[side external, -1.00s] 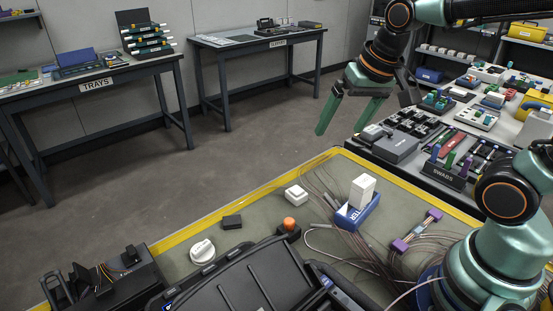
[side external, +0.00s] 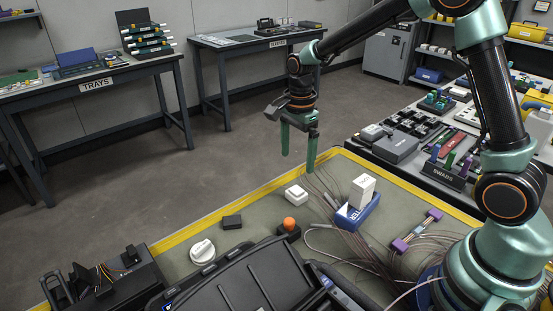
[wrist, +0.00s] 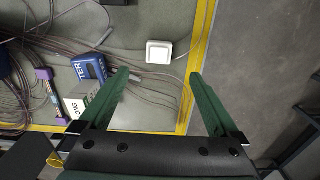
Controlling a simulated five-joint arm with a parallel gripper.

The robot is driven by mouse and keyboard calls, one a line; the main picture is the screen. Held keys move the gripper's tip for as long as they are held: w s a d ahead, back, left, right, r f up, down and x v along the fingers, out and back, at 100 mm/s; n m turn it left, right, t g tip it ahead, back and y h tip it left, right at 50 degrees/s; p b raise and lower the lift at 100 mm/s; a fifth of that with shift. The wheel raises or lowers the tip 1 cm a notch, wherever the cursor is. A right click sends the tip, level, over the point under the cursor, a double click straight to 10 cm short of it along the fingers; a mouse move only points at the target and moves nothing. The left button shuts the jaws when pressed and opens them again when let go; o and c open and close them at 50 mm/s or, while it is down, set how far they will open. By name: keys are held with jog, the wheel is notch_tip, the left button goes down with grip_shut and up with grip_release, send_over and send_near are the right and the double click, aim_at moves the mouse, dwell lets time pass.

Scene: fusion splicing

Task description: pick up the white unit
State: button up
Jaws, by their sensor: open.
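A small white square unit (side external: 296,194) with a raised top lies on the green-grey mat, near the yellow edge. In the wrist view the white unit (wrist: 159,52) shows ahead of and between my fingertips, clear of both. My gripper (side external: 298,160) is open and empty, with its green fingers pointing down above the mat's far edge. It also shows in the wrist view (wrist: 160,74) with the fingers wide apart. A taller white block (side external: 363,189) stands in a blue holder (side external: 358,214) to the right.
Thin cables (side external: 325,190) run beside the white unit toward the blue holder. A black block (side external: 232,222), an orange-topped knob (side external: 289,225) and a round white dial (side external: 202,251) lie nearby. A purple-ended part (side external: 417,231) lies among cables at right.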

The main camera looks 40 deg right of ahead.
aim_at(297, 190)
notch_tip(297, 190, down, 11)
jog(key=shift+s+d+f, duration=0.1)
jog(key=shift+f, duration=0.1)
dwell(0.4)
jog(key=c, duration=1.4)
jog(key=shift+c, duration=0.2)
jog(key=shift+r, duration=0.15)
